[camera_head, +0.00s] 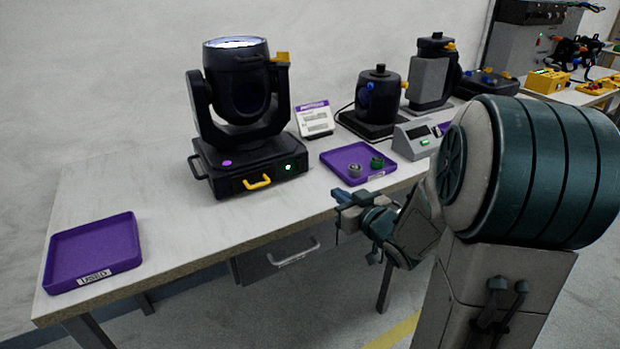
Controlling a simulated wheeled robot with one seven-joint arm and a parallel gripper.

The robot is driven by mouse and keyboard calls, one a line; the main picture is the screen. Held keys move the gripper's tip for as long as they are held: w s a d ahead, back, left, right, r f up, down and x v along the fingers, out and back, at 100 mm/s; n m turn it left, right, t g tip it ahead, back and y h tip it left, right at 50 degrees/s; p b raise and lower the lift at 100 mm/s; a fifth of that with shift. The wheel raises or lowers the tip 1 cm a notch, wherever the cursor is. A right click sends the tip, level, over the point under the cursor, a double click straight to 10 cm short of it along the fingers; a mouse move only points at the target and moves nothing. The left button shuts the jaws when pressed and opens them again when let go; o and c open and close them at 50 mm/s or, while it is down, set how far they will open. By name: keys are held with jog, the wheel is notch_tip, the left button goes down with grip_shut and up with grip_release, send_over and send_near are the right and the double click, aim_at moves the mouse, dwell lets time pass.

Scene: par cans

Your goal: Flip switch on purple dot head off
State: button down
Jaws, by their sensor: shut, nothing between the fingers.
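The moving head (240,90) with a purple dot (227,162) on its base stands on the table left of centre. It is a black lamp in a yoke, and the top lens looks pale and lit.
A purple tray (335,157) with small round parts lies behind my gripper. A "USED" purple tray (70,245) is at far left. A sign (314,118), grey box (415,138) and other black units (378,95) stand behind. The table between the left tray and head is clear.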

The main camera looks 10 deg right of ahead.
aim_at(302, 168)
jog(key=b+x, duration=0.2)
jog(key=x, duration=1.2)
jog(key=shift+a, duration=0.1)
